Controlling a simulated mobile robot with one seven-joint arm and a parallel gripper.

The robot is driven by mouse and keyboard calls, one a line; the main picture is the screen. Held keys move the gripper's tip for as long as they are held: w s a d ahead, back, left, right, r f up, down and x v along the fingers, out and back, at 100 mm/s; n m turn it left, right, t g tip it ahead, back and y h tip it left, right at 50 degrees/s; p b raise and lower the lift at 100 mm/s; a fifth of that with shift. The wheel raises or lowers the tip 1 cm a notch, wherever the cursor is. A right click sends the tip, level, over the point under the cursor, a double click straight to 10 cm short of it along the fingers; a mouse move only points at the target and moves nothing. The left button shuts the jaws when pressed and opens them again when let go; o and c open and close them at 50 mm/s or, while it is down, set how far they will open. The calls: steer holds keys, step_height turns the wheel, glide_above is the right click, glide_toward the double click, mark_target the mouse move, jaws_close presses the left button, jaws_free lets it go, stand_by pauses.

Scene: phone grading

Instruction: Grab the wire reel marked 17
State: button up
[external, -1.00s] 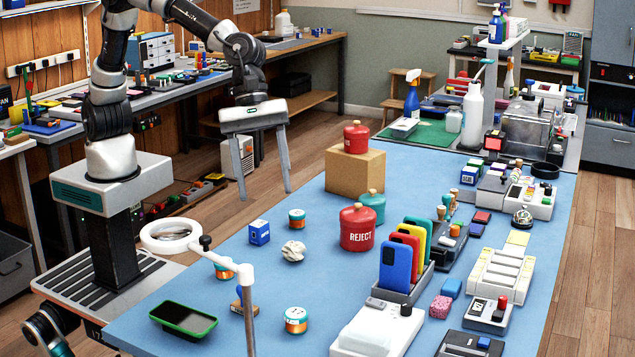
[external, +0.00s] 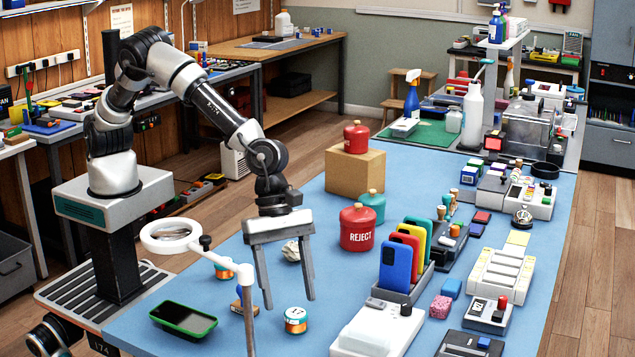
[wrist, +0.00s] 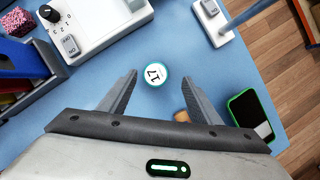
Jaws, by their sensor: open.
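The wire reel marked 17 (wrist: 155,74) shows in the wrist view as a round white top with a teal rim. It lies ahead of and between the two open fingers of my gripper (wrist: 164,80), touching neither. In the external view the reel (external: 295,320) stands upright on the blue table, copper-coloured with a white top. My gripper (external: 290,306) is open and empty, pointing down above the table, close to this reel. Another reel (external: 224,268) stands farther back, partly behind the magnifier.
The ring magnifier (external: 172,236) and its pale post (external: 247,300) stand left of the reel. A green-cased phone (external: 183,318) lies farther left. A white device (external: 375,332) stands to the right. The red REJECT tin (external: 357,229) and crumpled paper (external: 291,250) are behind.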

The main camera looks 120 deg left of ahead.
mark_target(297, 314)
steer(key=shift+w+a+b+x, duration=0.15)
steer(key=shift+b+x, duration=0.15)
steer(key=shift+x, duration=1.05)
steer(key=shift+w+a+b+x, duration=0.15)
steer(key=shift+b+x, duration=0.15)
steer(key=shift+x, duration=1.05)
steer(key=shift+c, duration=0.5)
steer(key=c, duration=1)
